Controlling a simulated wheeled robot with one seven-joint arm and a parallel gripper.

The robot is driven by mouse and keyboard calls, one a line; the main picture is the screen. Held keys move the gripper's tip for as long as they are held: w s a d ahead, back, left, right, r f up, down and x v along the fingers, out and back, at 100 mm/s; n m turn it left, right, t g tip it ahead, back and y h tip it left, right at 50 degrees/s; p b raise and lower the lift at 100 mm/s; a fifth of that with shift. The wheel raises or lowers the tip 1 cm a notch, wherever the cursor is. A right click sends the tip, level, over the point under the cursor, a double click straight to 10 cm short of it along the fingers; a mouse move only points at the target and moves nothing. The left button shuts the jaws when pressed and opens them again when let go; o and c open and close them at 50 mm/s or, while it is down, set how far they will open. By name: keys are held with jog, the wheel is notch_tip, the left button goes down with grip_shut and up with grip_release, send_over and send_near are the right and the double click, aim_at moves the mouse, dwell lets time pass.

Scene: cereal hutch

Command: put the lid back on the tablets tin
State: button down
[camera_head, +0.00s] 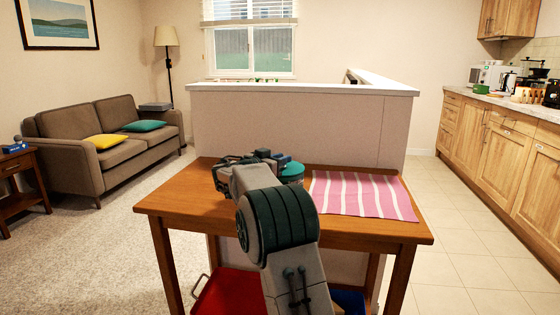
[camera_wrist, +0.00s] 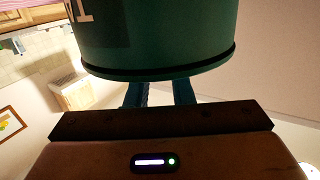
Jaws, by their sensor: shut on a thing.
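The green tablets tin (camera_head: 292,177) stands on the wooden table, just right of my gripper (camera_head: 279,158). It fills the upper middle of the wrist view (camera_wrist: 160,40), with a dark rim and part of a pale marking. My gripper's blue fingers (camera_wrist: 160,93) reach behind the dark rim, a small gap between them. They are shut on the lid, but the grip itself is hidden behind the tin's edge. I cannot tell whether the lid touches the tin. My arm hides part of the table in the head view.
A pink striped mat (camera_head: 362,194) lies on the table (camera_head: 180,198), right of the tin. A low partition wall (camera_head: 290,128) stands behind the table. A red object (camera_head: 228,292) is below the table. The table's left end is bare.

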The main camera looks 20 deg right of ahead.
jog(key=shift+b, duration=0.55)
dwell(0.4)
jog(key=c, duration=0.7)
grip_release()
jog(key=shift+r+p, duration=1.05)
jog(key=shift+r, duration=2.45)
grip_shut()
jog(key=shift+f+b, duration=3.15)
jog(key=shift+b, duration=0.45)
